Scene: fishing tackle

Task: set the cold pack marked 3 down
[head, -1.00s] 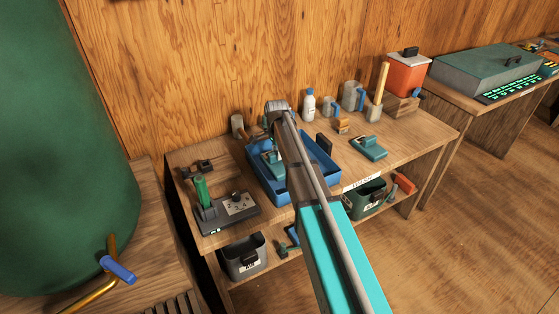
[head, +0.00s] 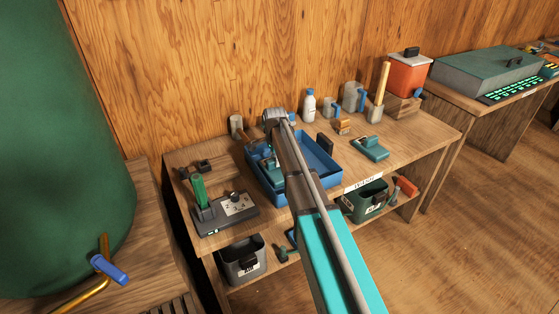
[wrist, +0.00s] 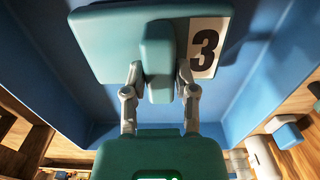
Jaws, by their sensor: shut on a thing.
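The cold pack marked 3 (wrist: 115,45) is a teal slab with a white label and a black 3. In the wrist view my gripper (wrist: 161,82) is shut on its raised teal grip. In the head view the teal pack (head: 268,163) shows left of my arm, within the outline of the blue tray (head: 328,170). The tray's blue walls also surround the pack in the wrist view (wrist: 40,60). My arm hides part of the tray. I cannot tell whether the pack touches the tray floor.
Another teal pack (head: 369,148) lies on the bench right of the tray. A grey control box (head: 228,213) stands at the left. A white bottle (head: 309,106) and grey mugs (head: 353,97) stand behind. Bins (head: 243,260) sit on the lower shelf.

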